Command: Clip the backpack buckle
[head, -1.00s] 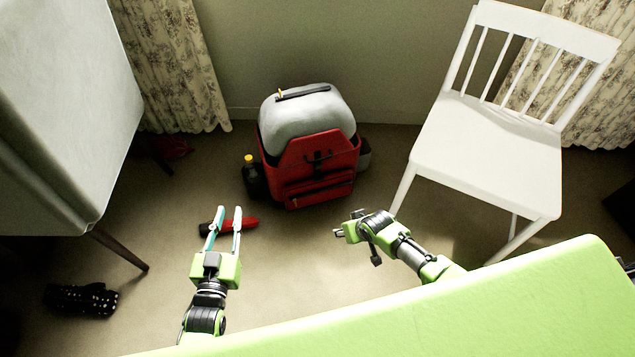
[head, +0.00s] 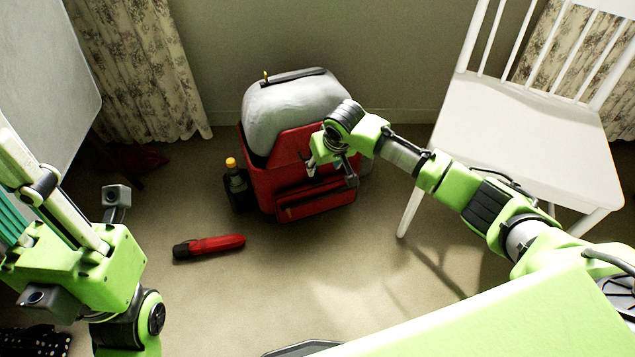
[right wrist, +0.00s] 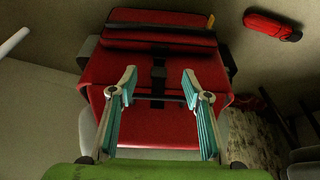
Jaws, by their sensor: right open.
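The red backpack (head: 262,190) with a grey top (head: 290,108) stands upright on the floor by the back wall. My right gripper (head: 312,166) is at its front and hides part of the flap. In the right wrist view, the black buckle and strap (right wrist: 158,74) run down the middle of the red front. The open fingers of my right gripper (right wrist: 159,84) lie on either side of the strap, with nothing between them. I cannot tell whether the buckle halves are joined. My left gripper (head: 50,215) is raised at the left, apart from the backpack, its fingertips cut off.
A black bottle with a yellow cap (head: 236,184) stands against the backpack's left side. A red and black object (head: 210,246) lies on the floor in front. A white chair (head: 530,145) stands at the right. The floor between my arms is mostly clear.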

